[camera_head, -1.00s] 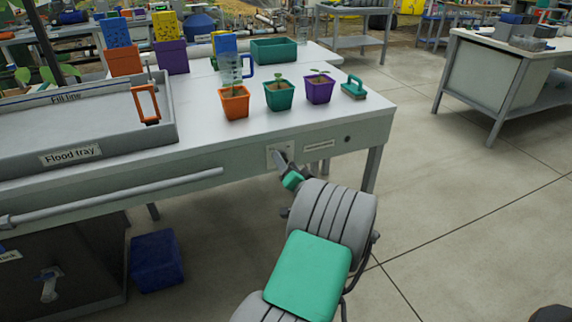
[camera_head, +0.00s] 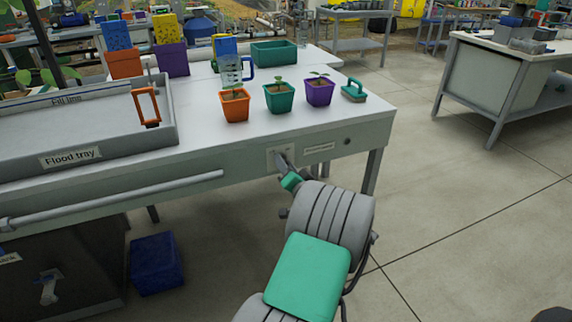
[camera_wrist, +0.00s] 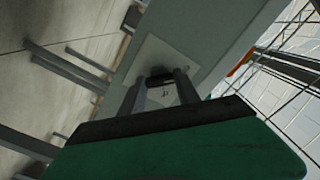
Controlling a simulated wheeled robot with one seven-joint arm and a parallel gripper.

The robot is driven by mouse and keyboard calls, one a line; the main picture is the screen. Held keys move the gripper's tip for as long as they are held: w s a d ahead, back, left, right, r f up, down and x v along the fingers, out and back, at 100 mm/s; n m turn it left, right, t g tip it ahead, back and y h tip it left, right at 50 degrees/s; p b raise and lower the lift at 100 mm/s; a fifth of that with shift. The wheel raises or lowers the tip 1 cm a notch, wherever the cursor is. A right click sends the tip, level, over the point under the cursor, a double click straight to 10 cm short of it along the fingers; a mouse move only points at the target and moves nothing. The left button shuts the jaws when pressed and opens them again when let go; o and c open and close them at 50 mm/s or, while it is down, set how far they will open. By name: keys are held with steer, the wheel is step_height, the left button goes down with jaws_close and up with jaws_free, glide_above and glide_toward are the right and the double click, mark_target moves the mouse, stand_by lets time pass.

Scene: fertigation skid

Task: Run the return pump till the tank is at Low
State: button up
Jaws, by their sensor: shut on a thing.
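My gripper (camera_head: 284,166) is at a pale switch plate (camera_head: 272,158) on the front apron of the bench. In the wrist view my gripper (camera_wrist: 161,84) has its two fingers shut on a small dark knob or switch (camera_wrist: 158,78) on the pale plate (camera_wrist: 178,55). The fingers hide most of the knob, so its setting cannot be read. A small label (camera_head: 319,148) sits to the right of the plate, too small to read. The flood tray (camera_head: 88,140) lies on the bench at the left, with a "Fill line" mark. A tank (camera_head: 60,275) partly shows below; its level is not visible.
Three potted seedlings, orange (camera_head: 235,106), teal (camera_head: 278,98) and purple (camera_head: 319,92), stand on the bench above the plate beside a green-handled brush (camera_head: 353,92). A blue bin (camera_head: 157,264) sits underneath. A grey pipe (camera_head: 120,199) runs along the front.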

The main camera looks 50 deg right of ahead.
steer(key=shift+s+d, duration=0.1)
steer(key=shift+d, duration=0.05)
jaws_close()
steer(key=shift+f, duration=0.1)
steer(key=shift+a+m+p, duration=0.2)
steer(key=shift+m+p, duration=4.9)
steer(key=shift+m, duration=3.9)
steer(key=o, duration=1.2)
jaws_free()
steer(key=shift+o, duration=0.2)
